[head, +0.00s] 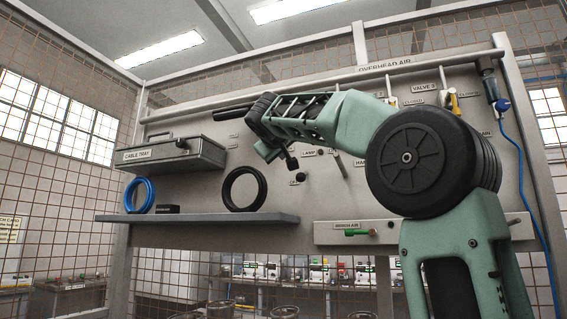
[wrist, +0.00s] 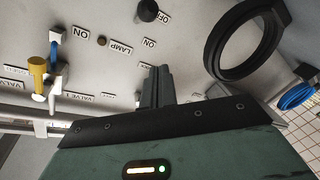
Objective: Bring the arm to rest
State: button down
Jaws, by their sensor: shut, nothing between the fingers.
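My arm (head: 340,118) reaches left from its large black joint across the front of the panel, and its far end is folded and dark. In the wrist view my gripper (wrist: 157,88) has its two dark fingers together, with nothing between them. The fingers point toward the grey panel (wrist: 195,25), near the LAMP label (wrist: 121,47). The wrist view is turned over, so the labels read upside down. In the head view I cannot clearly make out the fingertips. I cannot tell the exact gap between fingers and panel.
A shelf (head: 200,217) holds a black ring (head: 231,205) and a blue ring (head: 128,209). A cable tray box (head: 190,157) juts out above it. A black knob (wrist: 147,10) and a yellow valve handle (wrist: 37,72) stick out from the panel. A blue hose (head: 528,190) hangs at right.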

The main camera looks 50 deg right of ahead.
jog(key=shift+s+a, duration=0.15)
dwell(0.5)
jog(key=w+a+f+n+y+p, duration=0.1)
jog(key=w+a+f+n+y, duration=0.45)
jog(key=a+f, duration=0.75)
jog(key=s+a+f+n+g+y+p, duration=0.15)
jog(key=a+f+y, duration=0.45)
jog(key=a+f, duration=1.1)
jog(key=s+a+f+n+g+y, duration=0.1)
jog(key=s+a+f+g, duration=0.3)
jog(key=s+f, duration=0.45)
jog(key=s+a+f+n+g+y, duration=0.1)
jog(key=s+a+f+n+y, duration=0.1)
jog(key=s+a+f, duration=0.6)
jog(key=s+f+g+p, duration=0.1)
jog(key=s+f+g, duration=0.1)
jog(key=s+f, duration=0.2)
jog(key=s+d+f+g, duration=0.1)
jog(key=s+f, duration=0.4)
jog(key=s, duration=0.5)
jog(key=shift+s+d+f+g+p, duration=0.2)
jog(key=shift+s+d+g+p, duration=0.05)
jog(key=shift+s+g+p, duration=0.1)
jog(key=shift+w, duration=0.1)
